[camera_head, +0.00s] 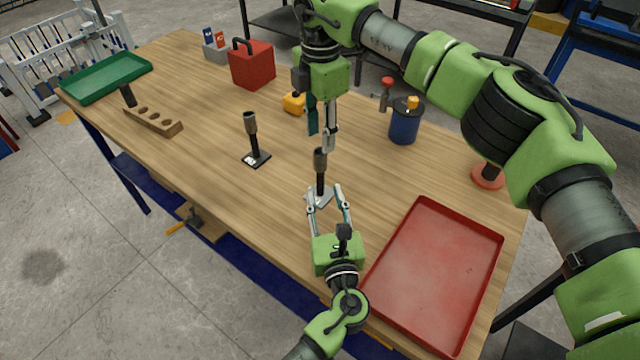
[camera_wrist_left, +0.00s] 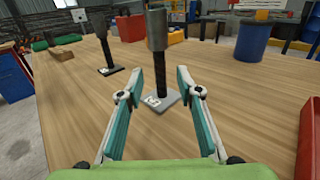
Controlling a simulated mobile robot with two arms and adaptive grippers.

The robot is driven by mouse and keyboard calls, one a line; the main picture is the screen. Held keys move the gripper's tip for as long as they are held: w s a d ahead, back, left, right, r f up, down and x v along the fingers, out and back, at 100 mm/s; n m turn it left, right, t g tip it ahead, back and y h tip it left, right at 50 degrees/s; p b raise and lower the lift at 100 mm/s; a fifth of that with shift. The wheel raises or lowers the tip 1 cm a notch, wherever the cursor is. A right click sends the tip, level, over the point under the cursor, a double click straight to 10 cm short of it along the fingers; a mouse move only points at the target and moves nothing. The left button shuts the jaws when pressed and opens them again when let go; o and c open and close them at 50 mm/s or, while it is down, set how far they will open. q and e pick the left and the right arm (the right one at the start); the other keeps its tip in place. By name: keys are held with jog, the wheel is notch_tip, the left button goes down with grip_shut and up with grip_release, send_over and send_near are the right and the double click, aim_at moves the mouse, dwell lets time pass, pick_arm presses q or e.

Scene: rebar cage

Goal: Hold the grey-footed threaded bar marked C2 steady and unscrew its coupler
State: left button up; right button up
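The grey-footed threaded bar (camera_wrist_left: 160,75) stands upright on the table, its grey foot (camera_wrist_left: 160,102) carrying a white label too small to read surely. A grey coupler (camera_head: 320,158) sits on its top; it also shows in the left wrist view (camera_wrist_left: 157,28). My left gripper (camera_head: 328,196) is low by the bar, open, its fingers pointing at it. In the left wrist view (camera_wrist_left: 158,85) the bar stands between and just beyond the fingertips, apparently untouched. My right gripper (camera_head: 322,142) points down just above and behind the coupler, its fingers seemingly apart and holding nothing.
A similar bar with a black foot (camera_head: 257,158) stands to the left. A red tray (camera_head: 425,290) lies at right. A holed wooden block (camera_head: 153,121), green tray (camera_head: 106,78), red box (camera_head: 251,65), yellow object (camera_head: 293,103) and blue container (camera_head: 404,127) are also on the table.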

aim_at(321, 179)
pick_arm(q)
jog(key=w, duration=0.4)
jog(key=w+a, duration=0.1)
jog(key=w, duration=0.1)
jog(key=shift+w, duration=0.3)
grip_shut()
